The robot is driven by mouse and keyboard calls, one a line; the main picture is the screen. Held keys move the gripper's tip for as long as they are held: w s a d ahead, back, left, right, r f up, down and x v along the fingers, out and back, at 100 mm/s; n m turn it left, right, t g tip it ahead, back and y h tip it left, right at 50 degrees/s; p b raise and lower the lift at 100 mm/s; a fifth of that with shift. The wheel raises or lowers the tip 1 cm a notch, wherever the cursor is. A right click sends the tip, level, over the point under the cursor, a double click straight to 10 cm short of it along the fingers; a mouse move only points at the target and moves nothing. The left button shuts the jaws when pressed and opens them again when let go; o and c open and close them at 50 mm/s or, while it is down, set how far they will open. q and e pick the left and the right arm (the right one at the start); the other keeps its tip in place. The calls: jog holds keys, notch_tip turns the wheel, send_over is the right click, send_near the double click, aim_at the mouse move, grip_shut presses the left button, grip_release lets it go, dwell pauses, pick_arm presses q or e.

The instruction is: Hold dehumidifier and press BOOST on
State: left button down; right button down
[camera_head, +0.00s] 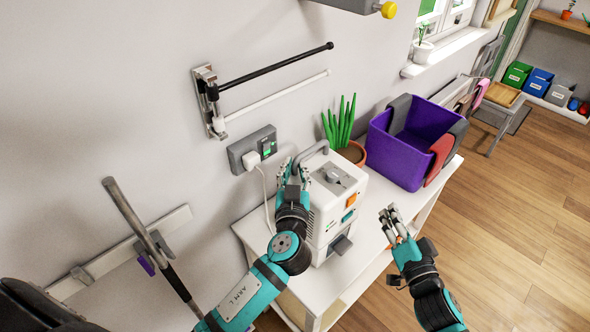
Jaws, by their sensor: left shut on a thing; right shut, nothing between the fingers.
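The dehumidifier (322,207) is a white box on the white table, with a grey handle and a dial (332,176) on top. I cannot read which one is BOOST. My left gripper (295,172) is shut on the dehumidifier at the handle's near left end; its fingers partly hide the grip. My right gripper (390,213) is shut and empty, to the right of the dehumidifier and apart from it, facing the button side.
A potted plant (343,124) and a purple bin (398,150) with cloths over its rim stand behind on the white table (376,236). A cord runs from the dehumidifier to a wall socket (253,150). A wall rail (277,66) is above. Floor at right is open.

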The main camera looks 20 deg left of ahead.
pick_arm(q)
jog(key=shift+d+r, duration=0.1)
jog(key=shift+r, duration=0.25)
pick_arm(e)
jog(key=s+d+f+m+h, duration=0.2)
jog(key=m+h, duration=0.2)
jog(key=m, duration=0.1)
send_near(361, 192)
jog(key=w, duration=0.3)
jog(key=shift+w+a+f+g, duration=0.25)
jog(key=shift+w+f+g, duration=0.05)
jog(key=shift+w+f, duration=0.1)
jog(key=shift+a+r, duration=0.1)
dwell(0.7)
jog(key=shift+a, duration=0.3)
jog(key=shift+w+a, duration=0.15)
jog(key=shift+a, duration=0.05)
dwell(0.4)
jog(key=shift+d, duration=0.15)
jog(key=shift+s+d, duration=0.3)
jog(key=shift+d, duration=0.2)
